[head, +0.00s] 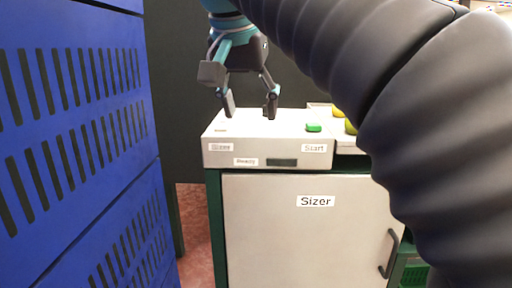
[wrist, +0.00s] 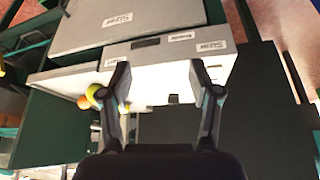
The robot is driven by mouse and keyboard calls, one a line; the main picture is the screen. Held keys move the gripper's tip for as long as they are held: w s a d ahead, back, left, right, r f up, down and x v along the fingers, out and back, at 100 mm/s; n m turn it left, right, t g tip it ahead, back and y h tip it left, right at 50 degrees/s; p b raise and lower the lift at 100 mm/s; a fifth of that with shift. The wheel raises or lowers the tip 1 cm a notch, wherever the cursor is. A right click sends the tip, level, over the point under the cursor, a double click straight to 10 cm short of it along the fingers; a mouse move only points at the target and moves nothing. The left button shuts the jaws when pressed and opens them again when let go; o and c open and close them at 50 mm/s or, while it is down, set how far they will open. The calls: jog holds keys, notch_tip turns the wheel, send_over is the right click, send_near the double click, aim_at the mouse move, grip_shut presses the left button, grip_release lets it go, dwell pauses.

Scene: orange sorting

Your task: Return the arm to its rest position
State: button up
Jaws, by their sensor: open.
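My gripper (head: 249,108) is open and empty in the head view, hanging with its fingers down above the top of the sizer control box (head: 235,157). In the wrist view my gripper (wrist: 163,90) shows its two fingers spread apart, with nothing between them but the pale top of the box behind. My dark ribbed arm comes in from the upper right of the head view and hides much of the right side.
Blue slotted crates (head: 75,110) are stacked close on the left. The sizer cabinet (head: 300,240) has a green button (head: 313,127) on top and a handle (head: 389,254) at the right. Yellow-green fruit (head: 350,127) lies on a tray beside it. A dark panel stands behind.

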notch_tip(320, 180, down, 17)
jog(key=d+n+y, duration=0.1)
jog(key=n+y, duration=0.1)
jog(key=n, duration=0.4)
jog(key=s+d+f+m, duration=0.3)
jog(key=s+d+f, duration=1.1)
jog(key=d+f, duration=0.2)
jog(key=shift+s+f+t, duration=0.25)
jog(key=shift+f+t, duration=0.05)
jog(key=shift+f, duration=0.25)
